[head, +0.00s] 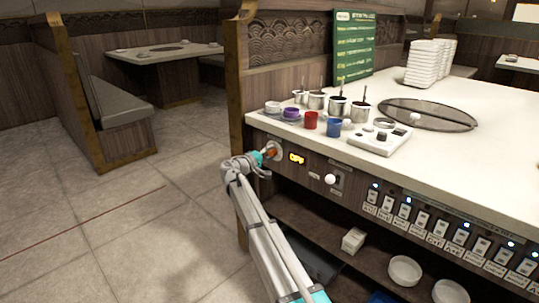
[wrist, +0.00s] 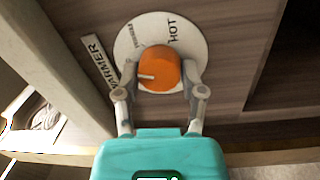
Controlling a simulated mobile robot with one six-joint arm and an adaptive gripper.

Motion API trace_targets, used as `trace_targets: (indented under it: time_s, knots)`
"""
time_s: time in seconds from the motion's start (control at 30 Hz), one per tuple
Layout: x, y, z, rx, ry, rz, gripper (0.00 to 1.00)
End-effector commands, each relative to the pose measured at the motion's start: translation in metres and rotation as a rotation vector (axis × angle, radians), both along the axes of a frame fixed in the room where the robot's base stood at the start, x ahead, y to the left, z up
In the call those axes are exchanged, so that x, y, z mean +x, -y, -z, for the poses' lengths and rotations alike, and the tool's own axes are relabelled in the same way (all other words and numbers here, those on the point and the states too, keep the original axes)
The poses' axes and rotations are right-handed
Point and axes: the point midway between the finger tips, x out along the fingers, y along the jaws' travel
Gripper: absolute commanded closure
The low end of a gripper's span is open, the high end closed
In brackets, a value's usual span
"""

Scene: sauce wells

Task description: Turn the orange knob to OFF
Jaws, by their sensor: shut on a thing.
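The orange knob (wrist: 160,66) sits on a round white dial plate (wrist: 192,30) on the counter's front panel. The dial reads HOT at the right and has a smaller word at the upper left; its lower part is hidden by my fingers. The knob's white pointer line points left in the wrist view. My gripper (wrist: 160,78) is shut on the knob, one finger on each side. In the head view, the knob (head: 271,153) shows just past my gripper (head: 263,156). A small amber display (head: 297,159) right of it shows letters that look like OFF, though blurred.
A WARMER label (wrist: 98,60) is beside the dial. A white round knob (head: 331,179) and a row of switches (head: 406,209) lie to the right. Cups, including a red cup (head: 311,120) and a blue cup (head: 334,127), stand above on the counter (head: 470,125). An open shelf lies below.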

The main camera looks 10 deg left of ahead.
Motion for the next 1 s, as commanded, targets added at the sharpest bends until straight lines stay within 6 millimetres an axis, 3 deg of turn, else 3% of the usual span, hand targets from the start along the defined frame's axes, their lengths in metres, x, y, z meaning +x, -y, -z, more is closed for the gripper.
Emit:
trace_targets:
  time_s: [0.43, 1.0]
  knots:
    - [0.0013, -0.0002, 0.0008, -0.239, -0.186, -0.003, 0.95]
    - [0.0013, -0.0009, 0.0009, -0.281, -0.219, -0.004, 0.95]
